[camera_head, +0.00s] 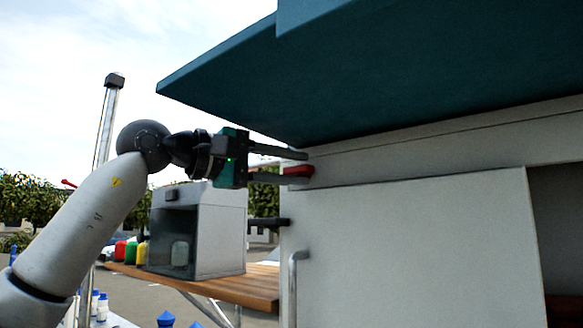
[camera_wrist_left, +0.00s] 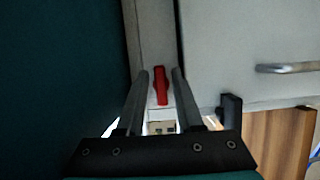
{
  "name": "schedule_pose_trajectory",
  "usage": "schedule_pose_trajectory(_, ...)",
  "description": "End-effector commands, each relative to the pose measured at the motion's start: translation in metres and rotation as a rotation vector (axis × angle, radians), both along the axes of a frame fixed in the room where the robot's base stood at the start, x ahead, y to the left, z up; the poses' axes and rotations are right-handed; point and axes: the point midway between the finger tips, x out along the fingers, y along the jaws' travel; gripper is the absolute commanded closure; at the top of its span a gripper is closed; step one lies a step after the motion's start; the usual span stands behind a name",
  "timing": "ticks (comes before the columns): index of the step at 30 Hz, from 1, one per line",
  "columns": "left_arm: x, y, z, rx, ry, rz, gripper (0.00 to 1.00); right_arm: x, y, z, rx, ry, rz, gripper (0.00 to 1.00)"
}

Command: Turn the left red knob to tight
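The red knob (camera_head: 298,171) sits on the pale cabinet wall at its left edge, just under the teal overhang. In the left wrist view the red knob (camera_wrist_left: 161,85) is elongated and lines up with the length of the fingers. My left gripper (camera_head: 292,168) is open at the knob, one finger above it and one below. In the left wrist view the fingers of my left gripper (camera_wrist_left: 161,74) lie on both sides of the knob, with a narrow gap on each side. Whether a finger touches it is hard to tell. My right gripper is not in view.
The teal overhang (camera_head: 240,80) is close above the gripper. Below the knob are a black latch (camera_head: 268,222) and a metal handle (camera_head: 294,270) on the pale panel. A grey box (camera_head: 220,235) stands on a wooden table (camera_head: 258,288) behind my arm.

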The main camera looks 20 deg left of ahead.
Motion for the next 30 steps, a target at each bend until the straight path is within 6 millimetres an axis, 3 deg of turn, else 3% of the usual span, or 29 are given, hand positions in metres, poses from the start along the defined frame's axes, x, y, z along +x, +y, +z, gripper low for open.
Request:
schedule_pose_trajectory(3,0.000,0.000,0.000,-0.001,0.001,0.000,0.53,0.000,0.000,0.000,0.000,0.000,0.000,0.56)
schedule_pose_trajectory(14,-0.006,0.006,-0.001,-0.003,0.000,0.001,0.53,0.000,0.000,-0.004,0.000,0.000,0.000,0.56)
schedule_pose_trajectory(30,-0.091,0.084,-0.001,-0.003,0.000,0.002,0.53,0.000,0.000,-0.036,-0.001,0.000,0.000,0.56)
